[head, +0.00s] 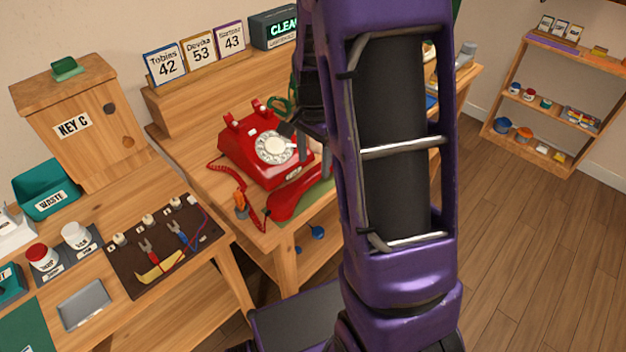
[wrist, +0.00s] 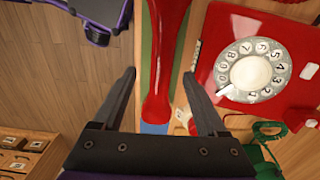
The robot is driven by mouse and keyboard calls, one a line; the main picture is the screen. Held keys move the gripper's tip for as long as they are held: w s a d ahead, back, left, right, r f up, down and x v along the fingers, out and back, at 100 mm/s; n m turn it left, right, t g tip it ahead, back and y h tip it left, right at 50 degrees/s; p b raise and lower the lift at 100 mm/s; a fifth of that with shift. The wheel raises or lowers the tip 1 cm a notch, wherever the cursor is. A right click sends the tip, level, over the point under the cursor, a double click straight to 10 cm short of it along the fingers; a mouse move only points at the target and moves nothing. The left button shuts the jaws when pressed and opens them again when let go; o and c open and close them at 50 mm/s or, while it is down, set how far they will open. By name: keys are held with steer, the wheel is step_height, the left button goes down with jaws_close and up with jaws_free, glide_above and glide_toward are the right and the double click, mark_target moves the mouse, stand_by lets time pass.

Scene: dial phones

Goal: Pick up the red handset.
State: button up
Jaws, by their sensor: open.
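The red handset (head: 292,199) lies off its cradle at the front edge of the wooden desk, beside the red dial phone (head: 247,152), partly on a green mat. In the wrist view the handset (wrist: 163,65) runs lengthwise between the fingers of my gripper (wrist: 160,82), and the phone (wrist: 285,32) with its white dial is at the right. My gripper is open, one finger on each side of the handset, with gaps to both. The height between the fingers and the handset is hard to judge. In the head view my purple arm hides part of the desk behind it.
A red coiled cord (head: 213,170) and an orange-handled tool (head: 240,203) are near the phone's left. Name cards (head: 198,50) stand on the shelf behind. Open floor (wrist: 50,70) shows beyond the desk edge.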

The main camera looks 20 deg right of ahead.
mark_target(313, 173)
step_height(313, 173, down, 5)
steer(key=shift+w+r+b, duration=0.1)
steer(key=shift+r+b, duration=0.05)
steer(key=shift+b, duration=0.35)
jaws_close()
